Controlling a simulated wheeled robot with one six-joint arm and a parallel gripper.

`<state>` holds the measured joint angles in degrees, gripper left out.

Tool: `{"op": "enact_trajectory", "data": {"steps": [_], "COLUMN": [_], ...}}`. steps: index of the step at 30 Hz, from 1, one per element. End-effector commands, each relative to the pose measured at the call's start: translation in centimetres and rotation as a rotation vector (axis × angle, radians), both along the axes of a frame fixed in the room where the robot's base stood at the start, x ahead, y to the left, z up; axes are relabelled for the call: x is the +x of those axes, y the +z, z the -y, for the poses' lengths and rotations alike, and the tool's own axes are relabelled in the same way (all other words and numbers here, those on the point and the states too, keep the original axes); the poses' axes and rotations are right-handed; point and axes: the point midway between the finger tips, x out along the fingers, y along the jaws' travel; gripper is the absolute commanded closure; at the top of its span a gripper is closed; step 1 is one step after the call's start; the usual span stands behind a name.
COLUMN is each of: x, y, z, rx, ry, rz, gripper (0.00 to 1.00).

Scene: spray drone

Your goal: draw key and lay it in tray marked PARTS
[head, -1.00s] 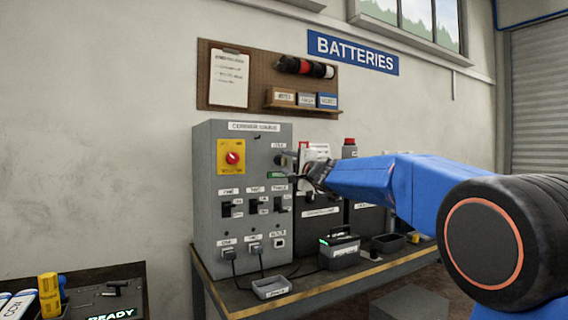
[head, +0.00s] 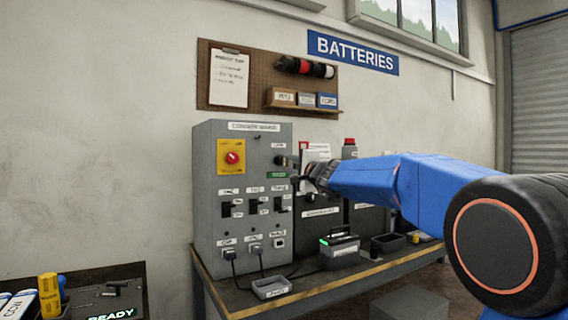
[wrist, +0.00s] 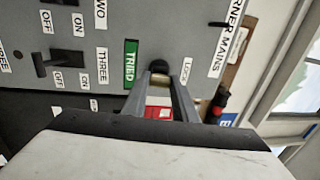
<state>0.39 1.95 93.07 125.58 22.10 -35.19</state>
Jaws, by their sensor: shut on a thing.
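The grey cabinet (head: 222,200) has a lock (head: 280,160) on its front. In the wrist view a dark round piece (wrist: 158,67) shows at my fingertips, beside the label LOCK. My gripper (head: 296,162) is shut on the key at this spot; it also shows in the wrist view (wrist: 161,85). The key is mostly hidden between the fingers, and I cannot tell how far it sits in the lock. A small grey tray (head: 262,291) with a front label that looks like PARTS stands on the bench below; it looks empty.
A yellow plate with a red rotary switch (head: 231,157) and several black switches are on the cabinet. Plugged cables hang to the bench (head: 232,302). A dark box with a green light (head: 338,250) and a dark open tray (head: 388,243) stand right of the small tray.

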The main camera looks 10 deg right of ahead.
Motion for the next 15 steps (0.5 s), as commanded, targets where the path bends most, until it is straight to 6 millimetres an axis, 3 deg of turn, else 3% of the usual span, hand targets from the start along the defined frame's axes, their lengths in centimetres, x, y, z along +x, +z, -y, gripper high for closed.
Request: {"op": "enact_trajectory", "data": {"steps": [15], "x": [-1.6], "y": [-0.2], "z": [0.5], "rx": [0.000], "ry": [-0.001], "rz": [0.000], "gripper": [1.00]}}
